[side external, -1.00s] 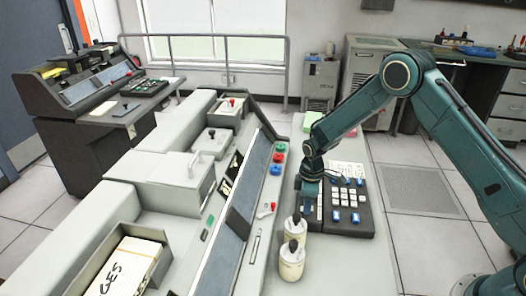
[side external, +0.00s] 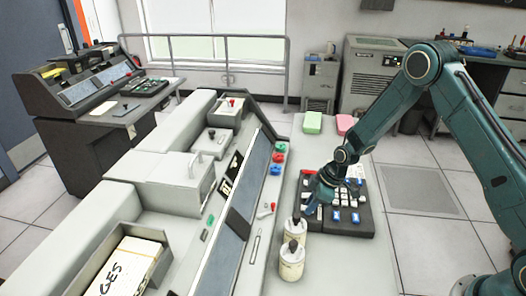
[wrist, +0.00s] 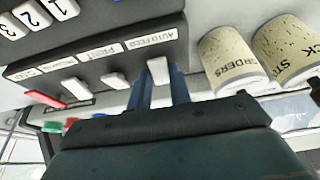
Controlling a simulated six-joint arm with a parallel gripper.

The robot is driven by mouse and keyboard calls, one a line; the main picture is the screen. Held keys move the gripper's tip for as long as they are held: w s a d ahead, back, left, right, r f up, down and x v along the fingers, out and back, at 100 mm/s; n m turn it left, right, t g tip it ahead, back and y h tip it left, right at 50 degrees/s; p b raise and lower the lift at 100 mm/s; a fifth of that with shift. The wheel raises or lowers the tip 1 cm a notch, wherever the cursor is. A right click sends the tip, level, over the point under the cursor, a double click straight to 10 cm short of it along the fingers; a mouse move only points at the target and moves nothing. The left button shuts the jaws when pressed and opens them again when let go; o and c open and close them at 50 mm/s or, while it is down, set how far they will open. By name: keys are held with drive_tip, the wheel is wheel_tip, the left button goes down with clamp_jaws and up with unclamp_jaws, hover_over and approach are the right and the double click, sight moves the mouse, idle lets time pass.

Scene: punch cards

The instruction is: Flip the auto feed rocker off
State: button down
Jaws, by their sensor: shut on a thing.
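The dark key panel (side external: 345,223) lies on the light counter. In the wrist view a label reading AUTO FEED is on its face, with the white auto feed rocker (wrist: 158,70) beside it. My gripper (wrist: 158,82) has its two blue fingers on either side of this rocker and is shut on it. In the side view my gripper (side external: 316,196) is tilted over the left part of the panel and hides the rocker there. Which way the rocker is set is hard to tell.
A white print rocker (wrist: 115,80) and a red switch (wrist: 42,99) are in the same row. Two cream pots, one labelled ORDERS (wrist: 232,60), stand close beside the panel. A green block (side external: 312,122) and a pink block (side external: 345,124) lie behind. A long console (side external: 235,215) stands left.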

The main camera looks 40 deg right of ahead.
drive_tip(key=shift+s+d+f, duration=0.1)
idle(0.3)
drive_tip(key=c, duration=1.3)
unclamp_jaws()
drive_tip(key=shift+r, duration=0.2)
drive_tip(key=v, duration=1.3)
drive_tip(key=shift+s+d+r, duration=0.15)
drive_tip(key=shift+s+d, duration=0.1)
drive_tip(key=shift+s, duration=0.05)
